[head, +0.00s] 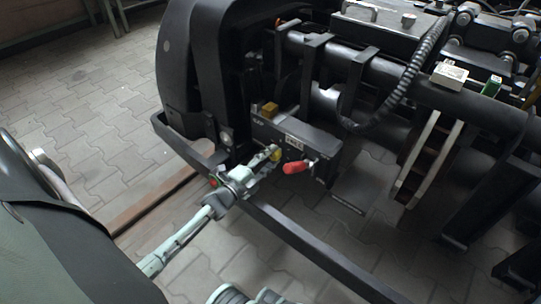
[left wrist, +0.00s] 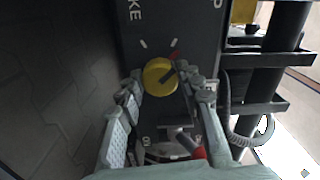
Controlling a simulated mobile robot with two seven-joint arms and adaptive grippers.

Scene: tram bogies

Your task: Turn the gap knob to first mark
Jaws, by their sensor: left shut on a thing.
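Short white marks (left wrist: 143,44) are on the panel just above the knob. In the head view the knob (head: 276,156) shows small, partly covered by my left gripper (head: 265,158). In the left wrist view the fingers of my left gripper (left wrist: 161,84) are on either side of the knob, shut on it. A part of my right arm shows at the bottom edge of the head view; its fingers are not clear.
A red handle (head: 296,167) sticks out of the box close to the right of the knob; it also shows low in the left wrist view (left wrist: 196,150). A black rail (head: 320,254) runs below the box. Paved floor (head: 85,95) is open at the left.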

